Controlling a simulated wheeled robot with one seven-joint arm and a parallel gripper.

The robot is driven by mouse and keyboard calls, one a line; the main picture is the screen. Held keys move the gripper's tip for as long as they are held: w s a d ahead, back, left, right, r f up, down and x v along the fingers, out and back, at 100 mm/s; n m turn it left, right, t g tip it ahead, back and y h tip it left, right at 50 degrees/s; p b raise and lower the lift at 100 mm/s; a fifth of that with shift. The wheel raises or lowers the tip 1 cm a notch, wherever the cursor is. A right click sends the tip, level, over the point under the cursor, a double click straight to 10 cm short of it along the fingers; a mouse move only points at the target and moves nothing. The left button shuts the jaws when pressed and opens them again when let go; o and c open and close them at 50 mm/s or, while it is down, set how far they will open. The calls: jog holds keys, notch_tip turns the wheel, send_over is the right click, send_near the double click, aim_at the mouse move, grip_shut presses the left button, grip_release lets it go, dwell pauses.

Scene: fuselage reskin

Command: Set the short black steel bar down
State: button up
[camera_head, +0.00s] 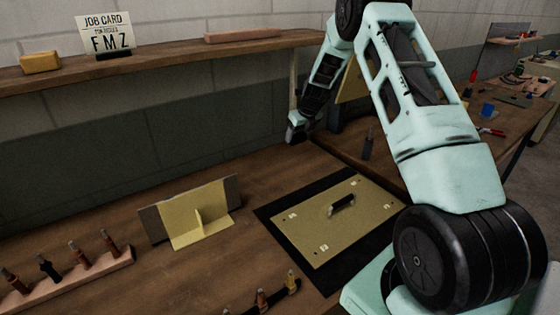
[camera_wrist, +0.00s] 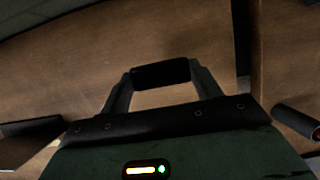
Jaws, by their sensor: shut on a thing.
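My gripper (camera_wrist: 160,85) is shut on the short black steel bar (camera_wrist: 160,73), which spans the gap between its two fingertips in the wrist view. Brown wooden surface lies beyond the bar, and I cannot tell how far off it is. In the head view my gripper (camera_head: 297,130) is at upper middle, beside the shelf post above the back of the bench (camera_head: 285,165). The bar cannot be made out there.
A tan panel (camera_head: 315,235) with a black handle (camera_head: 342,204) lies on a dark mat (camera_head: 278,228). A yellow bracket (camera_head: 200,215) stands left of it. Several handled tools stand in a rack (camera_head: 75,280) at the lower left. Bare wood lies between the bracket and mat.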

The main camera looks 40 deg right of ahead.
jog(key=shift+f+p, duration=0.75)
jog(key=shift+f, duration=3.05)
jog(key=shift+f, duration=0.1)
jog(key=o, duration=1.4)
